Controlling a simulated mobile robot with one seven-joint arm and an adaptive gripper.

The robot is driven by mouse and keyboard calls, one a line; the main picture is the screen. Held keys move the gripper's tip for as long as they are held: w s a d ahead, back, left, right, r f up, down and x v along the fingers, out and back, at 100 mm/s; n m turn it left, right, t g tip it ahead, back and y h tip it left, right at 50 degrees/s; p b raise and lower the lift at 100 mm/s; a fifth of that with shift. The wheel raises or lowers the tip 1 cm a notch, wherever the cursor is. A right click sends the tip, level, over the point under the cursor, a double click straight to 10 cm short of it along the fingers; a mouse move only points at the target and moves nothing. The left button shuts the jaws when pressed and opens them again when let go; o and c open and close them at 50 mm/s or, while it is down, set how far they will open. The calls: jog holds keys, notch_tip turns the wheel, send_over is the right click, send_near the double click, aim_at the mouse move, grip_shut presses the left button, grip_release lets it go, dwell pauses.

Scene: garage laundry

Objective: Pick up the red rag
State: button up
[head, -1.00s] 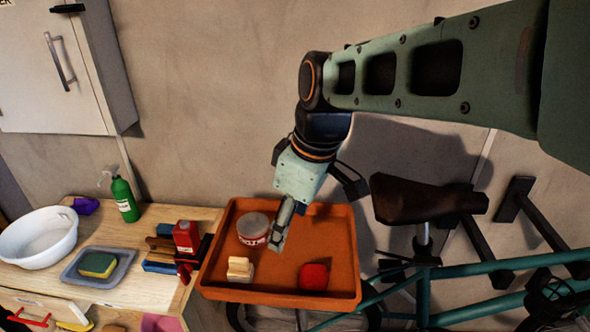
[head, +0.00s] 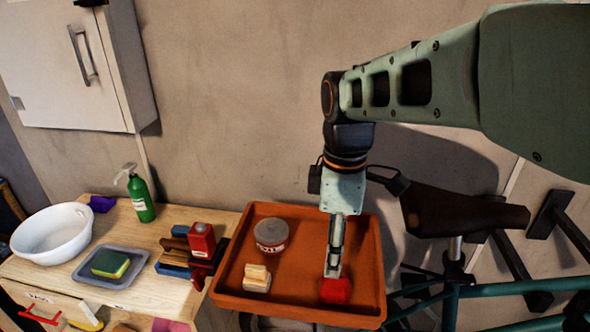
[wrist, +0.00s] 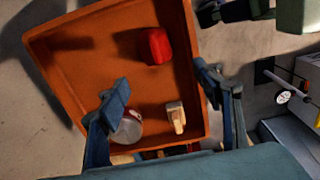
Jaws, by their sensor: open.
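The red rag (head: 336,291) is a small bunched lump in the front right part of the orange tray (head: 270,306). It also shows in the wrist view (wrist: 155,46), beyond the fingertips and near the tray's side wall. My gripper (head: 333,272) points down over the tray, right at the rag in the head view, and hides its upper edge. In the wrist view my gripper (wrist: 164,78) has its two fingers spread wide with nothing between them. I cannot tell how high the fingertips are above the rag.
The tray also holds a round grey-lidded tin (head: 271,236) and a pale wooden block-like item (head: 257,278). A wooden counter (head: 140,296) with a white basin (head: 50,232), green bottle (head: 140,196) and sponge (head: 109,264) stands left. A bicycle (head: 455,213) stands close on the right.

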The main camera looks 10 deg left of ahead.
aim_at(336, 280)
jog(key=f, duration=0.5)
jog(key=shift+d+f, duration=0.25)
jog(key=shift+d, duration=0.1)
jog(key=shift+w+d+f, duration=0.15)
jog(key=shift+w+f, duration=0.05)
jog(key=shift+f, duration=1.15)
jog(key=shift+w+d+f, duration=0.1)
jog(key=shift+w+f, duration=0.05)
jog(key=shift+f, duration=1.2)
jog(key=shift+c, duration=0.2)
jog(key=c, duration=1.2)
jog(key=shift+o, duration=0.2)
jog(key=shift+r, duration=0.15)
